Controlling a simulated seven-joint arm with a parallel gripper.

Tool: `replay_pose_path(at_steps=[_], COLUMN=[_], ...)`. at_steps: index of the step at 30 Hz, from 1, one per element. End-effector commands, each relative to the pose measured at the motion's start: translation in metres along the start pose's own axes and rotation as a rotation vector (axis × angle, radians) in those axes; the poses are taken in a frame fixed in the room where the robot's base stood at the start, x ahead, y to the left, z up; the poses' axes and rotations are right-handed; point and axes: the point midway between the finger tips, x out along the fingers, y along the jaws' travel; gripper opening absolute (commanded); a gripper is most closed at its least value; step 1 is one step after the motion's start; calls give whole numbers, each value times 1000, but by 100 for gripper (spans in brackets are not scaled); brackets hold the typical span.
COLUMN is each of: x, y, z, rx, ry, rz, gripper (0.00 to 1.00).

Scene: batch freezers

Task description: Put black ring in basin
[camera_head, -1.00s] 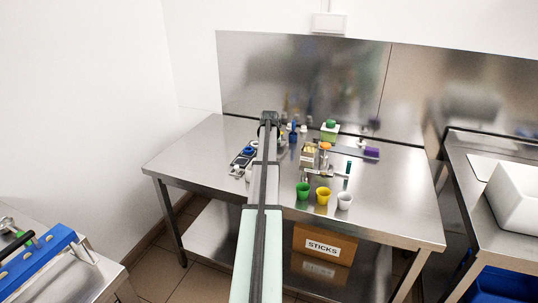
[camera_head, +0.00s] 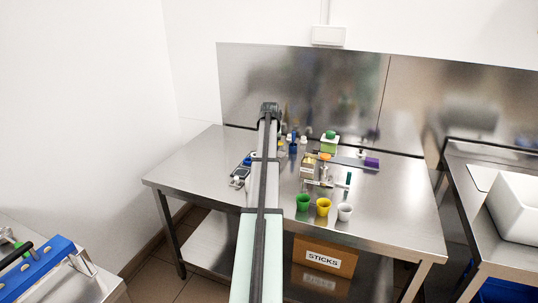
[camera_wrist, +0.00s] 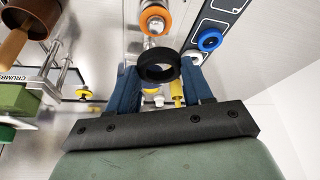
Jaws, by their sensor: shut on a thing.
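My gripper (camera_wrist: 160,70) is shut on the black ring (camera_wrist: 160,54), which sits between its two blue fingers in the wrist view. The ring is held above the table, with its hole facing the camera. In the head view my gripper (camera_head: 270,109) is over the back of the middle steel table, and the ring cannot be made out there. A white, box-shaped basin (camera_head: 516,200) stands on the steel table at the right edge of the head view, well apart from my gripper. Its inside is hidden.
Green (camera_head: 303,202), yellow (camera_head: 323,206) and white (camera_head: 345,212) cups stand near the middle table's front edge. Small tools and a purple-ended item (camera_head: 371,162) lie behind them. A gap separates this table from the right one. The middle table's left part is clear.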

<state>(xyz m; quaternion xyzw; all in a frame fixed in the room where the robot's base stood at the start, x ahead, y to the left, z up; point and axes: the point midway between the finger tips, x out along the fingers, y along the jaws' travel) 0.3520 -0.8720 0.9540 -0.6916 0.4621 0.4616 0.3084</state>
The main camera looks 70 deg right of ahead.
Motion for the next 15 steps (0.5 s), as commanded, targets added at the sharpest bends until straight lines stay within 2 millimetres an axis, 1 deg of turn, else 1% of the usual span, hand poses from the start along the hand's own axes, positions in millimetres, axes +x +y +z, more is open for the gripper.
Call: replay_pose_path(at_steps=[3,6,8,11,15], x=[-11,-15,-17,-20,-25], y=[-2,-9,-13,-20,-27], z=[-5,-3,7,29,65], rx=[-2,-9,-12,-19,-24], ry=[-1,-3,-5,-7,-9], rz=[-1,-4,-5,-7,-8], gripper=[21,21,21,21,21])
